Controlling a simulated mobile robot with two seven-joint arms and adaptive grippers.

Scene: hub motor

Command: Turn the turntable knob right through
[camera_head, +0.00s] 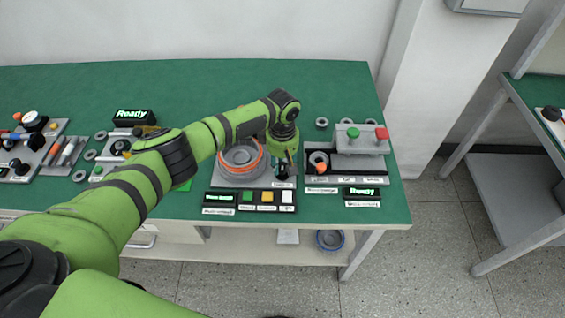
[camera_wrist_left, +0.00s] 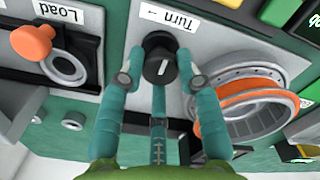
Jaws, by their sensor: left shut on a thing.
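The turntable knob (camera_wrist_left: 159,60) is black and round with a white pointer line. It sits below a "Turn" label with an arrow (camera_wrist_left: 172,20) on a grey plate. My left gripper (camera_head: 283,163) reaches down over that plate at the right of the turntable. In the left wrist view its teal fingers (camera_wrist_left: 160,82) are shut around the knob. The turntable (camera_head: 238,170) carries a grey motor part with an orange ring (camera_head: 258,160); it also shows in the left wrist view (camera_wrist_left: 240,75). My right gripper is not in view.
A station with a green and a red button (camera_head: 381,133) and an orange knob (camera_head: 320,167) stands to the right. A panel with green, yellow and white buttons (camera_head: 266,197) lies in front. "Ready" displays (camera_head: 131,115) glow green. My left arm crosses above the table (camera_head: 330,80).

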